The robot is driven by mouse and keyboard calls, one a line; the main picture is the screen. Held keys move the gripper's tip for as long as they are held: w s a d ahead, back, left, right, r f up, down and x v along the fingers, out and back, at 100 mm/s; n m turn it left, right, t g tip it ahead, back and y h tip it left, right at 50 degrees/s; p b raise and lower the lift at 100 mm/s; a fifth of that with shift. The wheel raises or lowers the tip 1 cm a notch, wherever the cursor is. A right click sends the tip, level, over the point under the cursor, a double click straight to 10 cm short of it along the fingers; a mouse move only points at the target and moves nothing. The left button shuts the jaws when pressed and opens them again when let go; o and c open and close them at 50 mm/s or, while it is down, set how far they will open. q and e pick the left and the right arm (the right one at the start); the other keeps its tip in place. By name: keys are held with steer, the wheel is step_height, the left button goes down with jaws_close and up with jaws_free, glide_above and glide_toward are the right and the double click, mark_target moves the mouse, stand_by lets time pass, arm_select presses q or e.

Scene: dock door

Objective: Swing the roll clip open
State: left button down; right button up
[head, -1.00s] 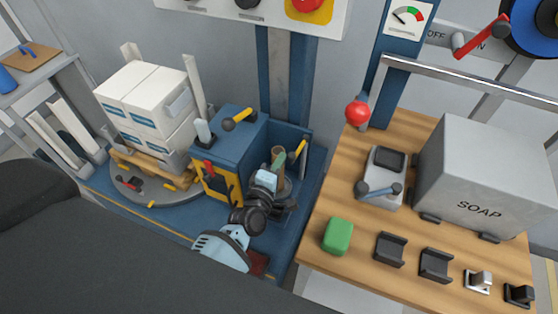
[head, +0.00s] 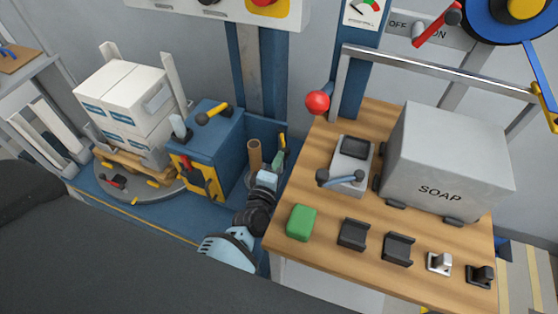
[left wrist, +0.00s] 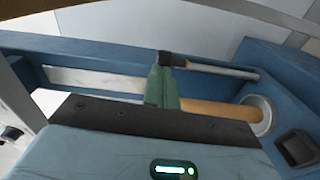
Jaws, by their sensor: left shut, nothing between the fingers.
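My left gripper (head: 279,155) is shut and empty, its green fingers pressed together. It stands just right of an upright brown roll (head: 254,155) in the blue bay. In the left wrist view the fingers (left wrist: 163,88) cross in front of the roll (left wrist: 215,110), whose end sits in a pale round cup. A thin grey rod (left wrist: 225,71) with a dark end lies at the fingertips; contact is unclear. A small yellow piece (head: 283,136) shows beyond the fingers in the head view. Which part is the roll clip is hard to tell. My right gripper is out of view.
A blue cabinet (head: 215,135) with levers stands left of the roll. Blue bay walls (left wrist: 110,50) enclose it closely. A wooden bench (head: 335,235) with a green block (head: 301,223) and a SOAP box (head: 445,150) stands right. Stacked white boxes (head: 125,95) are at far left.

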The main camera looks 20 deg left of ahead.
arm_select(q)
steer(key=shift+w+d+r, duration=0.1)
steer(key=shift+d+r, duration=0.05)
steer(key=shift+d, duration=0.2)
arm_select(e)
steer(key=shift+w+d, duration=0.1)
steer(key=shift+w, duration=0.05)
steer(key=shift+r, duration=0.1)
